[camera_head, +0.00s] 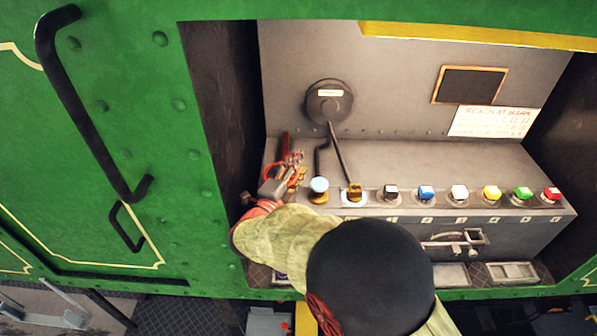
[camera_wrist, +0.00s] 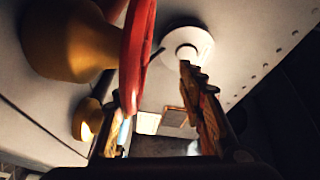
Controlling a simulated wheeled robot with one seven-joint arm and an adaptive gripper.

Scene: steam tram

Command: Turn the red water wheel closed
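The red water wheel (camera_head: 297,172) is at the left end of the grey console in the head view, partly hidden by my gripper (camera_head: 282,178). In the wrist view the wheel's red rim (camera_wrist: 137,45) runs close along the left finger of my gripper (camera_wrist: 158,85). The two fingers are spread apart, with a clear gap between them. The right finger stands away from the rim. I cannot tell whether the left finger touches the rim. Most of the wheel is outside the wrist view.
Right of the wheel are a pale-topped brass knob (camera_head: 319,188), a black lever (camera_head: 340,153) and a row of coloured buttons (camera_head: 426,193). A dark upright edge (camera_head: 222,90) and green wall (camera_head: 150,120) stand to the left. A brass body (camera_wrist: 65,40) is near in the wrist view.

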